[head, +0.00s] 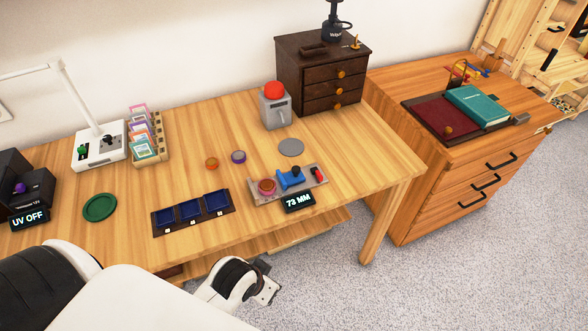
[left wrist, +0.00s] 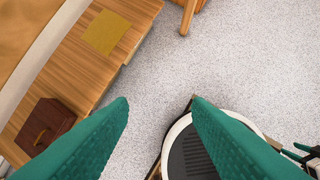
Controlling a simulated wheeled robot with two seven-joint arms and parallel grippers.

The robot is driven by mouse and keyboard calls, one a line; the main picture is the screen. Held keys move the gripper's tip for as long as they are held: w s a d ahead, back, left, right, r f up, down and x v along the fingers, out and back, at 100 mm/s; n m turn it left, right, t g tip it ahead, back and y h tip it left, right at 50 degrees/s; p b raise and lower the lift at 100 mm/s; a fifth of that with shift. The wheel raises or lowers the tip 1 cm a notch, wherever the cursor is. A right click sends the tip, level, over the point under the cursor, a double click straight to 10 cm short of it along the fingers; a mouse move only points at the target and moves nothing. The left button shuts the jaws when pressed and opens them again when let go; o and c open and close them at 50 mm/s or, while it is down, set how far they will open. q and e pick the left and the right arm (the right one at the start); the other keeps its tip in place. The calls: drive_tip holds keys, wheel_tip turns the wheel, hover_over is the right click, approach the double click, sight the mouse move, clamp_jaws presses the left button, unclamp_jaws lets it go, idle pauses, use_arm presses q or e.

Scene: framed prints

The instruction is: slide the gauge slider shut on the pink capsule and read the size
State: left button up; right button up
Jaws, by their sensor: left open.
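A red part (head: 317,173) is at the gauge's right end. The display (head: 299,201) in front reads 73 MM. In the left wrist view my left gripper (left wrist: 160,100) is open and empty, its two green fingers wide apart above the floor, away from the gauge. In the head view a white arm of mine reaches in at the bottom; its fingers do not show. My right gripper is not in view.
An orange capsule (head: 212,163) and a purple capsule (head: 238,157) lie behind a tray with blue compartments (head: 164,231). A grey disc (head: 291,147) and a grey box with a red button (head: 275,107) stand behind the gauge. A green disc (head: 100,207) lies left.

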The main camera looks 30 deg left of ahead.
use_arm(q)
drive_tip(key=w+a+r+t, duration=0.2)
drive_tip(key=w+r+t, duration=0.1)
drive_tip(key=w+r, duration=0.3)
drive_tip(key=n+t+y, duration=0.1)
drive_tip(key=n+t, duration=0.2)
drive_tip(key=t, duration=0.3)
approach(295, 169)
drive_tip(key=shift+m, duration=0.3)
drive_tip(key=x, duration=0.9)
drive_tip(key=shift+s, duration=0.1)
drive_tip(key=shift+c, duration=0.5)
drive_tip(key=c, duration=0.7)
